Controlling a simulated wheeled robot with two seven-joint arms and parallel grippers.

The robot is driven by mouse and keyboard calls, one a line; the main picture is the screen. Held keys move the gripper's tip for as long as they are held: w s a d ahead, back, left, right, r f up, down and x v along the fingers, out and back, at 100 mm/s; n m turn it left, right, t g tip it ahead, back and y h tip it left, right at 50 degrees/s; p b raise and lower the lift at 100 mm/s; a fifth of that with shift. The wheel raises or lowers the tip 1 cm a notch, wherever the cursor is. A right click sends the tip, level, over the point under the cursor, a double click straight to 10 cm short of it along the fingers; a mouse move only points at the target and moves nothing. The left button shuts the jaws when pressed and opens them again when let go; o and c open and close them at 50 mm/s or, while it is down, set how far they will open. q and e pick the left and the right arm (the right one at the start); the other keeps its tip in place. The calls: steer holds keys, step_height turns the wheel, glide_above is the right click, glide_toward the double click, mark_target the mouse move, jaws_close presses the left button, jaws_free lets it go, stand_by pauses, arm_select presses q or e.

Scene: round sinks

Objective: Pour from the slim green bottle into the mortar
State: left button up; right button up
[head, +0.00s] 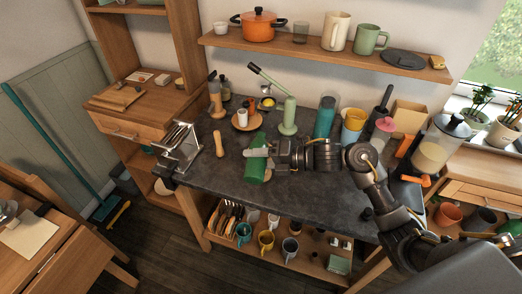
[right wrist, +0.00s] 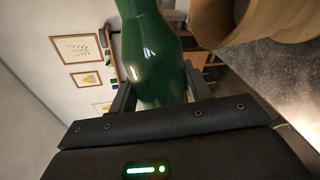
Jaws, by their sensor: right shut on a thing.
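The green bottle (head: 255,170) is between the fingers of my right gripper (head: 262,159), above the dark worktop, and looks tilted. In the right wrist view the glossy green bottle (right wrist: 152,50) rises from between the fingers; its top end is cut off by the frame. A brown, wooden-looking rounded vessel (right wrist: 245,18) is close beside it there, partly out of frame; it may be the mortar. In the head view a round brown dish (head: 238,126) with small items in it stands beyond the bottle; I cannot tell if it is that vessel. My left gripper is not visible.
A green lever press (head: 288,118) and a teal canister (head: 325,117) stand behind the gripper. A metal pasta machine (head: 178,146) is at the left edge, with a wooden pestle-like piece (head: 221,145) nearby. The worktop's front left (head: 225,178) is clear.

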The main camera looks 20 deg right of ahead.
stand_by(1.5)
steer(key=shift+w+d+r+n+t, duration=0.15)
steer(key=shift+n+t, duration=0.15)
steer(key=shift+n, duration=0.5)
steer(key=shift+w+r+n, duration=0.2)
steer(key=shift+n, duration=0.3)
steer(key=shift+t, duration=0.4)
